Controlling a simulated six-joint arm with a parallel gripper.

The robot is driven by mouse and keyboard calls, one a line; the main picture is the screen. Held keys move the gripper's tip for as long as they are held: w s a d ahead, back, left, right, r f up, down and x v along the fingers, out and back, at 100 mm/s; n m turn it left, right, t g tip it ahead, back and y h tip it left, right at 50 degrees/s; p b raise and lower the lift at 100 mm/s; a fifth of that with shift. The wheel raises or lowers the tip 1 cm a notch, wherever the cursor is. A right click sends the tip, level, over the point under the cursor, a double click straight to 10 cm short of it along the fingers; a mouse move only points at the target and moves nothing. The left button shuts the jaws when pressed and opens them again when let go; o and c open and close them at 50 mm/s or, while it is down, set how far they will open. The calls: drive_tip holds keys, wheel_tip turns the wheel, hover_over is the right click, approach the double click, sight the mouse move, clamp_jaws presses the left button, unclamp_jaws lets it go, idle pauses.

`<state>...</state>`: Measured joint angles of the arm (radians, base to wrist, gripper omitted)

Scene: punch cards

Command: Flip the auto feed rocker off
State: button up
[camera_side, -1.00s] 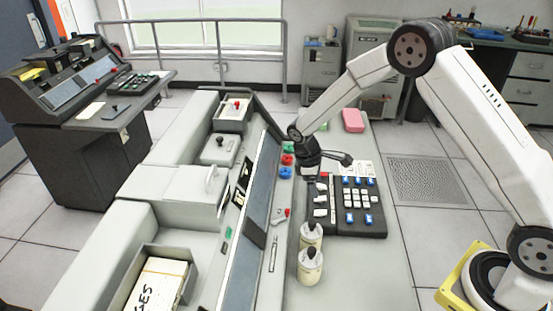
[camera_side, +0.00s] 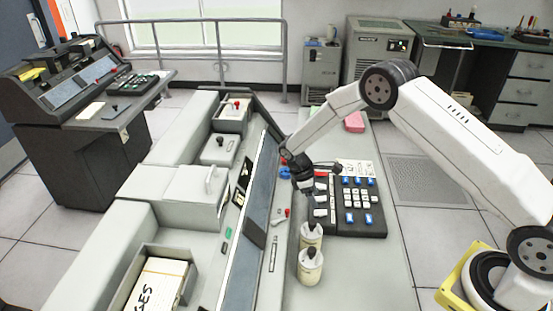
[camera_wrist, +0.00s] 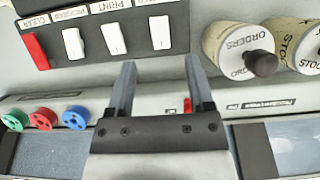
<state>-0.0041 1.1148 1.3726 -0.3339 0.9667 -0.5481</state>
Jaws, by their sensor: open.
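A row of rockers stands on the dark keypad unit. In the wrist view it has a red rocker (camera_wrist: 37,50) labelled CLEAR and white rockers (camera_wrist: 113,39), one labelled PRINT. The rightmost white rocker (camera_wrist: 160,32) has a label cut by the picture edge, so I cannot tell which one is auto feed. My gripper (camera_wrist: 160,64) is open and empty, its two fingers pointing toward the rocker row, below the rightmost white rocker in that view. In the side view my gripper (camera_side: 305,187) hangs at the left edge of the keypad unit (camera_side: 357,205), partly covering the rockers.
Two cream canisters, one marked ORDERS (camera_wrist: 241,45), stand close right of the fingers in the wrist view. Red, green and blue knobs (camera_wrist: 75,117) lie to the left. A red lever (camera_side: 287,212) sits on the console. A pink block (camera_side: 354,122) is behind.

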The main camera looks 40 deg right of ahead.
sight(321, 212)
drive_tip(key=shift+x, duration=3)
clamp_jaws()
